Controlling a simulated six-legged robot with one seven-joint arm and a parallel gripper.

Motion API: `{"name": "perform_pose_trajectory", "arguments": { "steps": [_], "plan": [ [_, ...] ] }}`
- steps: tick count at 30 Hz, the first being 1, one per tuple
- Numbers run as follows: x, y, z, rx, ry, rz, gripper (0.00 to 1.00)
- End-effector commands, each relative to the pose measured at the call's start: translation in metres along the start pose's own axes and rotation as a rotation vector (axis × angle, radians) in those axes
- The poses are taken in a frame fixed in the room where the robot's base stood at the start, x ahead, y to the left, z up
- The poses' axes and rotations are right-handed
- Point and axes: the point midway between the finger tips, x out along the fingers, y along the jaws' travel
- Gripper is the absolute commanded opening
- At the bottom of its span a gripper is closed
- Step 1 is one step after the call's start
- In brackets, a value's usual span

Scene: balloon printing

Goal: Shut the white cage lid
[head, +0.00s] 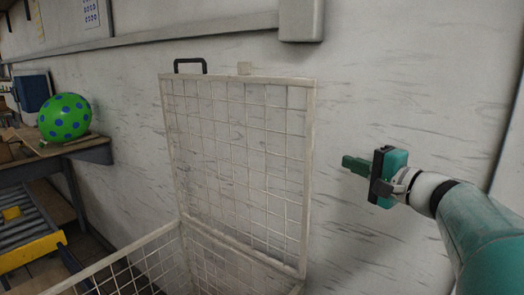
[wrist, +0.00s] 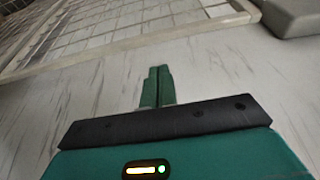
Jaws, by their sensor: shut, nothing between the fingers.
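The white cage lid (head: 240,160) is a wire-mesh panel in a white frame. It stands open and upright in the head view, with a dark handle (head: 190,63) on its top edge at the left. The white cage (head: 130,260) is below it, open at the top and cut off by the picture's lower edge. My gripper (head: 346,163) is to the right of the lid, apart from it, with its green fingers shut, empty and pointing left toward it. In the wrist view the shut fingers (wrist: 157,70) show at the middle, with part of the lid's mesh (wrist: 120,25) beyond them.
A scuffed white wall (head: 400,100) is behind the lid. A grey box (head: 301,18) is fixed to it above the lid. A green balloon with blue dots (head: 65,117) rests on a bench at the left, above a roller conveyor (head: 30,235). The space between my gripper and the lid is clear.

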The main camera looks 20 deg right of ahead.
Motion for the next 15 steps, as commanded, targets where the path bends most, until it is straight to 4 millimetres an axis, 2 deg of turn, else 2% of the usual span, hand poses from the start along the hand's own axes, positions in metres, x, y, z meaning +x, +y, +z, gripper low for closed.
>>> {"name": "perform_pose_trajectory", "arguments": {
  "steps": [5, 15],
  "plan": [
    [0.013, -0.002, -0.003, 0.003, 0.005, -0.012, 0.00],
    [0.075, -0.002, -0.001, 0.004, -0.001, -0.010, 0.00]
  ]
}}
